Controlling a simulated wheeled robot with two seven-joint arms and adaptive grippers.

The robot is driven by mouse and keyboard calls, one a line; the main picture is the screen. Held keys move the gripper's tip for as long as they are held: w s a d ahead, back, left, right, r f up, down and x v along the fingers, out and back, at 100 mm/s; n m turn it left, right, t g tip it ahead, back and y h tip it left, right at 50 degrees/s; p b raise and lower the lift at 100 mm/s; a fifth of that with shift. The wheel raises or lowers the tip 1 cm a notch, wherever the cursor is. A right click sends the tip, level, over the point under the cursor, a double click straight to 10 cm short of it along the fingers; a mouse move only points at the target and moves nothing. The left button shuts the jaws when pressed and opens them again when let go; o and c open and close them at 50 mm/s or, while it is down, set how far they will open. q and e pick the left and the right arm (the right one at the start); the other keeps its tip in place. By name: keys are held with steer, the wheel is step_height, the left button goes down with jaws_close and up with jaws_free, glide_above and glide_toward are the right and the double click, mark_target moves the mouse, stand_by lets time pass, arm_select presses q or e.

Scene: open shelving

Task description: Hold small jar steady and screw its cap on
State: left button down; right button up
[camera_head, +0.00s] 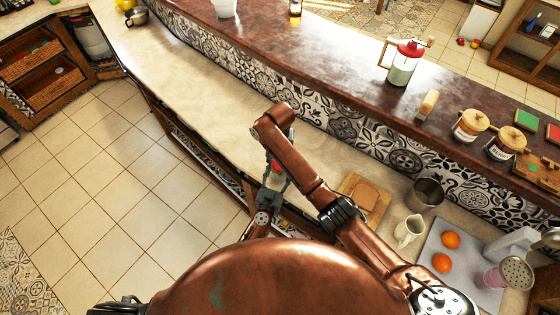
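My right arm comes in from the lower right, and its bent forearm covers part of the middle of the view. A dark grey gripper (272,185) sits below the bend, at the counter's front edge. It appears to be my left gripper, on a short copper link rising from behind my body. A small red and grey patch shows just above it; I cannot tell whether it is a jar, a cap or a gripper part. My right gripper cannot be told apart from the parts around the bend. Whether either gripper is open or shut is too small to see.
On the raised counter stand a red-lidded jar (403,65) and two wooden-lidded jars (470,124) (505,143). On the lower counter are a cutting board (377,212), a metal pot (426,194), a white pitcher (409,231) and two oranges (450,240).

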steer(key=o, duration=1.4)
steer(key=shift+c, duration=0.2)
steer(key=shift+r, duration=0.1)
steer(key=r, duration=0.6)
steer(key=shift+w+r, duration=0.2)
steer(key=shift+w, duration=0.15)
steer(key=shift+s+d+r, duration=0.15)
steer(key=shift+r, duration=0.25)
step_height(320, 180, up, 5)
steer(key=shift+s+f, duration=0.15)
